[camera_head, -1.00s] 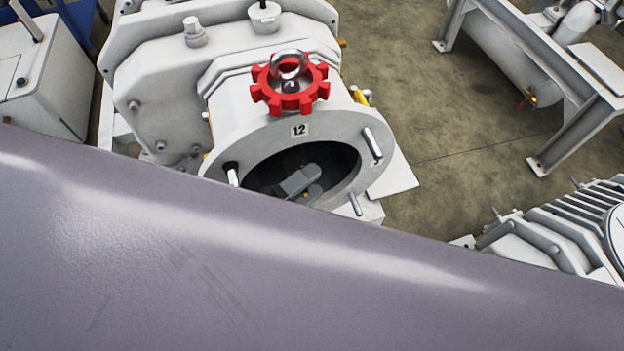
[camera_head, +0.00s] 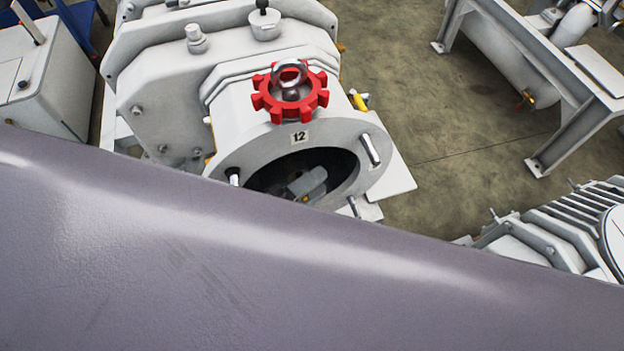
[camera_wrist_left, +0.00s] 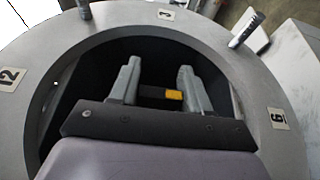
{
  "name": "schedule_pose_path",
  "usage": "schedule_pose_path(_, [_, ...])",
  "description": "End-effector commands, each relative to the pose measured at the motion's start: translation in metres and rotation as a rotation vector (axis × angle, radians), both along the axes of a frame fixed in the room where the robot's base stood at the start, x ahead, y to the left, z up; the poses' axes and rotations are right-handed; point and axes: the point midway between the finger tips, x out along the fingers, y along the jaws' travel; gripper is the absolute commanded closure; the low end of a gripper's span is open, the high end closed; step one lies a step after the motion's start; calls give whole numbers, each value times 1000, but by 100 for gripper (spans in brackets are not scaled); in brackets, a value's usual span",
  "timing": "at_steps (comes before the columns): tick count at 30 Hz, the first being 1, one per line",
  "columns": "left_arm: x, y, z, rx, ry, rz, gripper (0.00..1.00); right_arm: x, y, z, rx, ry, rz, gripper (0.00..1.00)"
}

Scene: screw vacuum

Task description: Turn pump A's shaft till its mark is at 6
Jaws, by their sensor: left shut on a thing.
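Pump A's round white end flange (camera_head: 374,184) has a dark opening, with a "12" plate (camera_head: 299,137) at its top in the head view. In the left wrist view the "12" plate (camera_wrist_left: 9,78) is at the left, a "3" plate (camera_wrist_left: 166,15) at the top and a "6" plate (camera_wrist_left: 278,118) at the right. My left gripper (camera_wrist_left: 158,92) reaches into the opening, its two grey fingers either side of the dark shaft end. A yellow mark (camera_wrist_left: 174,95) shows between the fingers, on the side towards the 6. The gripper also shows partly in the head view (camera_head: 306,184). The right gripper is out of view.
A red toothed wheel (camera_head: 290,92) with a metal ring sits on top of the pump. Metal studs (camera_head: 370,150) stick out of the flange around the opening. Another finned machine (camera_head: 560,230) stands at the right. My own arm covers the lower head view.

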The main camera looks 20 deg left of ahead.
Motion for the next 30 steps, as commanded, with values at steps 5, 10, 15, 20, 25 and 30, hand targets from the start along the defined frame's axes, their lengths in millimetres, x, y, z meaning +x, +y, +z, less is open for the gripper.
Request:
schedule_pose_path(5, [0, 1, 0, 12, 8, 1, 83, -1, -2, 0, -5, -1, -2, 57])
schedule_pose_path(10, [0, 1, 0, 12, 7, 1, 50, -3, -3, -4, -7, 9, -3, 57])
schedule_pose_path(15, [0, 1, 0, 12, 7, 0, 32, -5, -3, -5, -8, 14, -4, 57])
schedule_pose_path(20, [0, 1, 0, 12, 7, 0, 32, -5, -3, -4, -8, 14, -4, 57])
schedule_pose_path(25, [-12, 8, -1, 13, 9, 0, 32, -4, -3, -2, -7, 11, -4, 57])
schedule_pose_path(30, [-34, 23, -1, 14, 10, -1, 32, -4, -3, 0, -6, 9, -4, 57])
